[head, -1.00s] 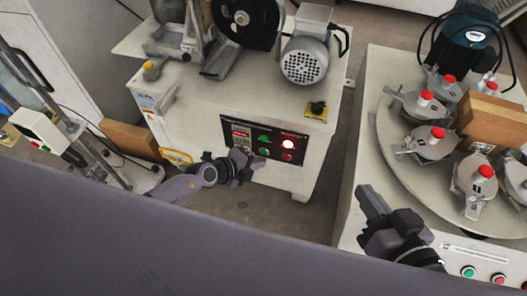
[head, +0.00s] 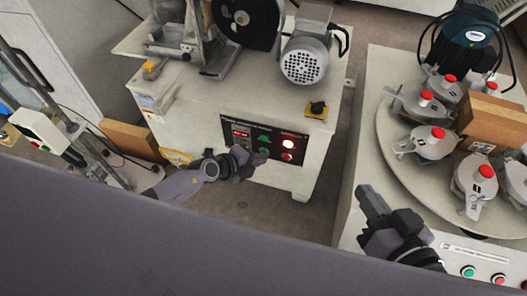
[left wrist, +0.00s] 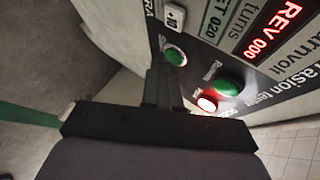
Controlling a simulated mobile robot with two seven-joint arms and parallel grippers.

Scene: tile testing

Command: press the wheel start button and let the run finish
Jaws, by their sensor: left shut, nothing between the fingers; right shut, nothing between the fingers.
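The control panel (head: 275,131) is on the front of the white machine with the grey motor. I cannot read which is wheel start. My left gripper (head: 263,157) is shut and empty in front of the panel; touching cannot be told. My right gripper (head: 368,200) is shut and empty.
At the right, a machine with a round table (head: 393,160) carries several red-capped holders and has green and red buttons (head: 483,275) on its front. A yellow-based black switch (head: 317,110) is above the panel's right end. A floor gap separates the machines.

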